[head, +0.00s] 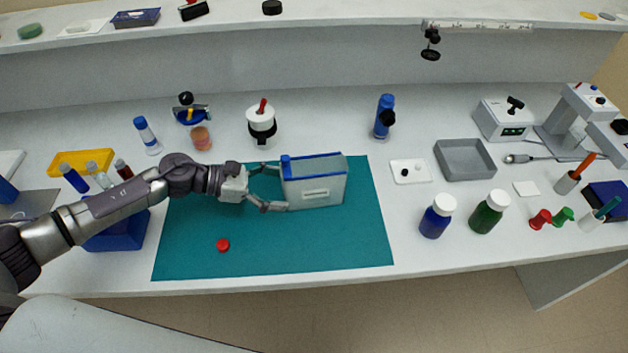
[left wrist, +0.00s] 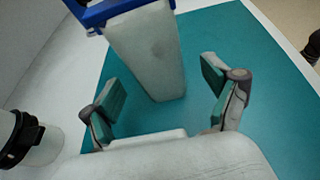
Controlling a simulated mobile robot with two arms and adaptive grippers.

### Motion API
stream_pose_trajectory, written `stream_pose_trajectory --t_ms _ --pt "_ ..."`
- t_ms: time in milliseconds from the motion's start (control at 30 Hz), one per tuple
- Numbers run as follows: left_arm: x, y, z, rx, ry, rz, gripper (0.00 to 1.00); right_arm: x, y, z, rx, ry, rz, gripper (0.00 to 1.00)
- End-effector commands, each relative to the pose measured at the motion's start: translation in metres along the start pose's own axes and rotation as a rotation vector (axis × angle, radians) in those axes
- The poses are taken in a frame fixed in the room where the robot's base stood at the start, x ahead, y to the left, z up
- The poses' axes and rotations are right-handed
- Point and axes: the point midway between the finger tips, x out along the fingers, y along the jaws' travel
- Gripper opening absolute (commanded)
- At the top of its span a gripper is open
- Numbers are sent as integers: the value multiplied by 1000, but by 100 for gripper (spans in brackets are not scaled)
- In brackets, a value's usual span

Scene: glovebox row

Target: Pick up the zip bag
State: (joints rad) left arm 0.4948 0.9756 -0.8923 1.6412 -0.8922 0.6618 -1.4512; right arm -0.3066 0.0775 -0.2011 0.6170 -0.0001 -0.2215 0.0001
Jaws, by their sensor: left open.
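The zip bag (head: 318,187) is a pale, box-shaped bag with a blue strip along its top edge and a light label on its front. It stands upright on the teal mat (head: 300,245). My left gripper (head: 277,188) is open at the bag's left end, one finger towards the back and one towards the front. In the left wrist view the bag's narrow pale end (left wrist: 150,50) lies ahead between the spread fingers (left wrist: 165,92), with visible gaps to both. My right gripper is not in view.
A small red cap (head: 223,245) lies on the mat in front of my left arm. A white pot with a dark base (head: 261,122) stands behind the mat. Blue (head: 436,218) and green (head: 487,214) bottles stand right of it. The mat's right part is clear.

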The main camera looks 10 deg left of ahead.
Motion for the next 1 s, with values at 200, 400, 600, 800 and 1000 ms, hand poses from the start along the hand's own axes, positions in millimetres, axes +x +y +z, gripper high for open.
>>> stream_pose_trajectory --t_ms 200,400,600,800,1000 --pt "18 0 2 -2 -2 -2 88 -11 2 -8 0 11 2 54" --pt "48 1 -2 -2 -2 0 88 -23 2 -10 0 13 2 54" --pt "57 1 -5 -1 0 0 88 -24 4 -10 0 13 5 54" --pt "57 1 -5 -1 0 0 79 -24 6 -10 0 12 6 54" --pt "57 1 -5 -2 0 1 46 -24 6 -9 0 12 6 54"
